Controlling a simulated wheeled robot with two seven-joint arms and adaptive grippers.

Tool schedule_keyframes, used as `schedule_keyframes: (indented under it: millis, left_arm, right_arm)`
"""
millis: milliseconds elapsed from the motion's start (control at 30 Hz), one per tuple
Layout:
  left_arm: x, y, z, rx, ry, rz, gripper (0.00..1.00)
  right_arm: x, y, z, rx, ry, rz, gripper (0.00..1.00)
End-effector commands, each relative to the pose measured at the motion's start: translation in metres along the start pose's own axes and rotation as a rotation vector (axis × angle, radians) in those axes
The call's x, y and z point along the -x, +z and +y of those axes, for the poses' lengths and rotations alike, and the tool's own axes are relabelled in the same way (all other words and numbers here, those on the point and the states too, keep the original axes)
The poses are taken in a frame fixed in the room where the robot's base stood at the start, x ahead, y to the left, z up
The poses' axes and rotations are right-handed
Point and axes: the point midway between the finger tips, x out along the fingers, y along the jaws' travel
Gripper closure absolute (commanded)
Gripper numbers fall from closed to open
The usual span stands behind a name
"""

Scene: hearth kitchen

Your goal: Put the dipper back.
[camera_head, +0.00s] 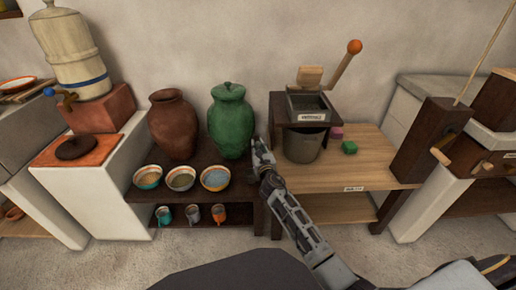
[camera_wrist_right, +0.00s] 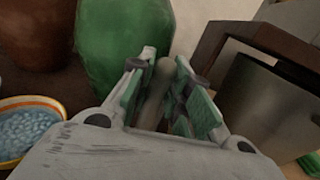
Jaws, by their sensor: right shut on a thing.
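My right gripper (camera_head: 262,152) is beside the green lidded jar (camera_head: 231,120), at the right end of the dark low shelf. In the right wrist view, its fingers (camera_wrist_right: 168,90) are closed on a slim grey-brown rod (camera_wrist_right: 163,72), which looks like the handle of the dipper. The rod points away between the fingers; the rest of the dipper is hidden. The green jar (camera_wrist_right: 120,45) stands just beyond and left of the fingers; I cannot tell whether they touch. My left gripper is not in view.
A brown jar (camera_head: 173,125) and several painted bowls (camera_head: 215,179) stand on the dark shelf (camera_head: 250,198). Right of my gripper is a dark-framed mill with a metal bucket (camera_head: 302,147). Pink and green blocks (camera_head: 349,147) lie on the light wooden table (camera_head: 375,170).

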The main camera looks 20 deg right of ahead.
Motion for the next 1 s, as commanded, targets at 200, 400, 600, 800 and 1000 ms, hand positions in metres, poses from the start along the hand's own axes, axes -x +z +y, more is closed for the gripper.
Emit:
schedule_keyframes:
  millis: [200,400,600,800,1000]
  left_arm:
    - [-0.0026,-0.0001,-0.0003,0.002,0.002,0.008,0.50]
    - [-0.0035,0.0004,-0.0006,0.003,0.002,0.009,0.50]
    - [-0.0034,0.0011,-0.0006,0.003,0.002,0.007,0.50]
    - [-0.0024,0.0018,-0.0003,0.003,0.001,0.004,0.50]
    - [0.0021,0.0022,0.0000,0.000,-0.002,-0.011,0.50]
  right_arm:
    - [-0.0002,-0.0017,0.0000,0.000,0.000,-0.001,1.00]
    - [-0.0001,-0.0019,0.0000,0.000,0.000,0.000,0.59]
    - [-0.0001,-0.0019,0.0001,0.000,0.000,0.000,0.59]
    - [-0.0001,-0.0010,0.0001,0.000,0.000,0.000,0.59]
    - [0.0048,-0.0006,0.0000,0.000,0.000,0.002,0.59]
